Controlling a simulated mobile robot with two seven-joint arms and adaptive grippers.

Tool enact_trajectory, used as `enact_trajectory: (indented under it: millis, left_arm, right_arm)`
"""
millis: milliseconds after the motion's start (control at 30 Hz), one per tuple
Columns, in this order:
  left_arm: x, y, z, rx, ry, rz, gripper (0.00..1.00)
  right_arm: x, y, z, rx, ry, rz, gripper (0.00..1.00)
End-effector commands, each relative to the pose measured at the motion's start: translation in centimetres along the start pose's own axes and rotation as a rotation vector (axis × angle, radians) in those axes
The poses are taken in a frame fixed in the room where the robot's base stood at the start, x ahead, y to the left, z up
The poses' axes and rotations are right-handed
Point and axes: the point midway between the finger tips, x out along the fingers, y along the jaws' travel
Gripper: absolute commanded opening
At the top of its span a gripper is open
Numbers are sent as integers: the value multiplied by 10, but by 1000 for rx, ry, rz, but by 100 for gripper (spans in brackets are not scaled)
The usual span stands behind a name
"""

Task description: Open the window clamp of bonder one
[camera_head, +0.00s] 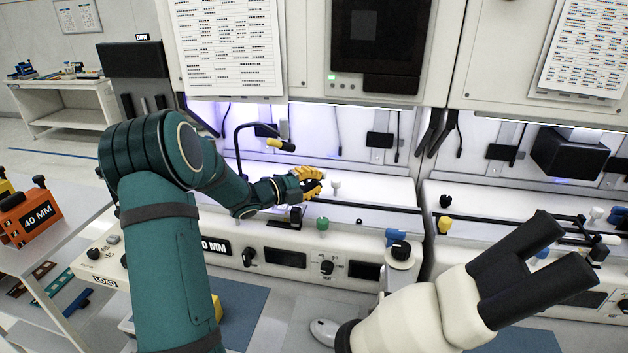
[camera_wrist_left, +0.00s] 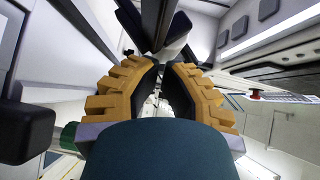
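Bonder one appears to be the machine with the long white front (camera_head: 300,245) in the middle of the head view. My left gripper (camera_head: 310,181), with yellow finger pads, is over its work surface, close to a short white-topped post (camera_head: 336,187). In the left wrist view the finger pads (camera_wrist_left: 160,80) lean close together with a narrow gap, and a dark bar shows just beyond them. I cannot tell whether they touch it. A small black block (camera_head: 295,214) stands below the gripper. I cannot make out the window clamp; the gripper may hide it. My right gripper is out of view.
A green knob (camera_head: 322,224) and a blue knob (camera_head: 392,236) stand along the front edge. A thin black lamp arm (camera_head: 238,140) arches behind my left forearm. A white microscope with black eyepieces (camera_head: 520,270) fills the lower right. An orange box (camera_head: 30,215) sits at left.

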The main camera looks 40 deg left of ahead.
Motion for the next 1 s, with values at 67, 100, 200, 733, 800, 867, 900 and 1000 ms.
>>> enact_trajectory:
  millis: [67,100,200,733,800,867,900,1000]
  left_arm:
    - [1,-2,0,-8,0,8,0]
    - [1,-3,1,-13,0,12,0]
    - [2,-4,2,-24,-1,24,0]
    - [10,-17,9,-110,1,111,0]
    - [12,-21,11,-134,1,134,0]
    - [14,-22,14,-141,1,142,0]
    - [16,-24,15,-140,1,141,0]
    - [21,-28,20,-139,1,140,0]
  right_arm:
    - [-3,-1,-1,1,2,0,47]
    - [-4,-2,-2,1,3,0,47]
    - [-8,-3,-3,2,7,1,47]
    - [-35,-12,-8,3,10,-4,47]
    - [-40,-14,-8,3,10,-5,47]
    - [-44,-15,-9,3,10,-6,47]
    - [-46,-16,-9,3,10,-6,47]
    - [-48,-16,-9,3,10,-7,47]
